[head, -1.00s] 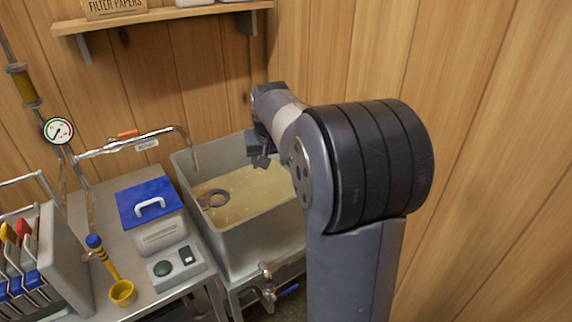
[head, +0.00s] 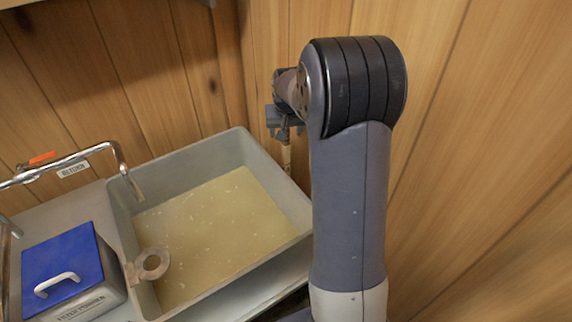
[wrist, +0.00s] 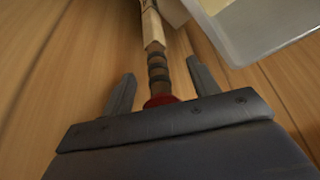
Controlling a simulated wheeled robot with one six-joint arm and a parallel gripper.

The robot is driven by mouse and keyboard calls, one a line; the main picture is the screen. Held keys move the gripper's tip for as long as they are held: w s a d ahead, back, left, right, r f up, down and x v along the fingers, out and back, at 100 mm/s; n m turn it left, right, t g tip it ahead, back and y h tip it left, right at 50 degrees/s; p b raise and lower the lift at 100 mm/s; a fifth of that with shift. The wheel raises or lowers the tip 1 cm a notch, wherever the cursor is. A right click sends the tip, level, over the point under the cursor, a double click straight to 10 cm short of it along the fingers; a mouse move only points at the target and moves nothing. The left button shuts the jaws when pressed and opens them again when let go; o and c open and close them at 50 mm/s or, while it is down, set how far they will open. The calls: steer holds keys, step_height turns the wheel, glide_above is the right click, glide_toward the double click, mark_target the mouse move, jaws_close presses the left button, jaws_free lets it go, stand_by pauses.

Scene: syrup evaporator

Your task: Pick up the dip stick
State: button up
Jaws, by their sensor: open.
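The dip stick (wrist: 153,32) shows in the wrist view as a pale wooden stick with a brown, dark-banded grip and a red end. Its grip lies between the two fingers of my gripper (wrist: 161,77), which are apart with gaps on both sides. The red end is close to the gripper's body and partly hidden by it. In the head view my gripper (head: 284,128) is by the wood wall, beyond the tank's right rear corner. A short piece of the stick (head: 287,157) shows below it; the rest is hidden.
A grey tank (head: 178,158) of yellowish liquid stands left of my arm, and its edge (wrist: 268,50) is near the stick in the wrist view. A metal pipe (head: 70,162) and a blue-lidded box (head: 60,268) are further left. The wood wall is close behind.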

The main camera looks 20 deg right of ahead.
jaws_close()
stand_by(0.5)
steer(key=shift+r, duration=0.15)
step_height(320, 180, up, 18)
steer(key=shift+p, duration=0.4)
stand_by(0.4)
